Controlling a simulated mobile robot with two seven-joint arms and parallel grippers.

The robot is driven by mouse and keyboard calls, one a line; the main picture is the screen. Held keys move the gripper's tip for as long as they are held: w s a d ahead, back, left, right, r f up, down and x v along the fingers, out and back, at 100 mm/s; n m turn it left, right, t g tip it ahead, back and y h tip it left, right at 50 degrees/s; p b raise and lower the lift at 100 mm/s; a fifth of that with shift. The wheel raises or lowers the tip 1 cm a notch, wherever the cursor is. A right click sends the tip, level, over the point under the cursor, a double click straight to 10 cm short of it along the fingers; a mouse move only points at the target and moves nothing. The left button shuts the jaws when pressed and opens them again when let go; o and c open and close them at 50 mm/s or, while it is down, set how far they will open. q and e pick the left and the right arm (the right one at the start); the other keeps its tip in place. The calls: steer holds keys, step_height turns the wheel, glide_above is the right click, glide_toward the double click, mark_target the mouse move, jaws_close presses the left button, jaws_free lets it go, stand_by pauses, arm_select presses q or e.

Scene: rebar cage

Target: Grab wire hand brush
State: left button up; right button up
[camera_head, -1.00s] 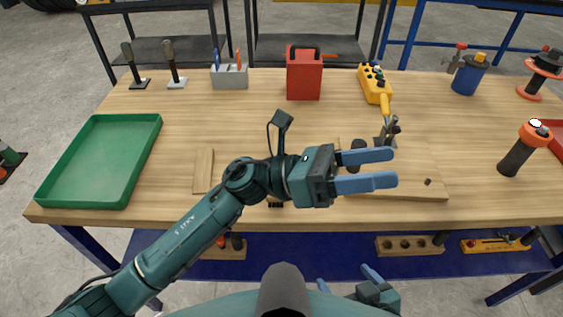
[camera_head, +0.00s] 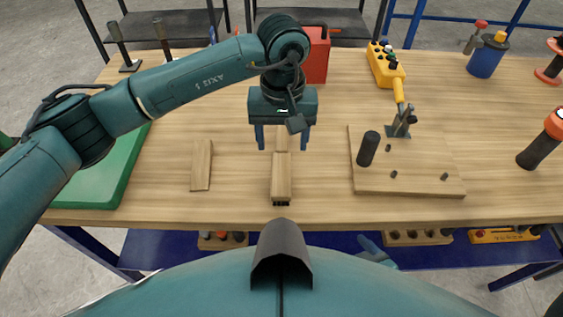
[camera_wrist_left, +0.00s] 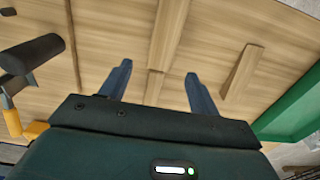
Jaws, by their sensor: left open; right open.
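The wire hand brush (camera_head: 281,178) appears to be the narrow wooden piece with dark bristles at its front end, lying on the table near the front edge. My left gripper (camera_head: 282,142) is open above its far end, fingers pointing down to either side. In the left wrist view, the wooden handle (camera_wrist_left: 164,45) runs between the two open fingers (camera_wrist_left: 157,72); contact is not visible. My right gripper (camera_head: 375,246) shows only partly below the table's front edge, empty as far as visible.
A plain wooden block (camera_head: 201,165) lies left of the brush, and a green tray (camera_head: 118,182) farther left. A wooden board (camera_head: 420,185) with a black cylinder (camera_head: 368,149) is at the right. A red box (camera_head: 318,58) stands behind my left gripper.

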mark_target(281, 162)
arm_select(q)
steer(key=shift+s+f+p, duration=0.15)
steer(key=shift+f+p, duration=0.75)
steer(key=shift+f, duration=3.05)
steer(key=c, duration=1.1)
steer(key=shift+r, duration=0.1)
steer(key=shift+c, duration=0.2)
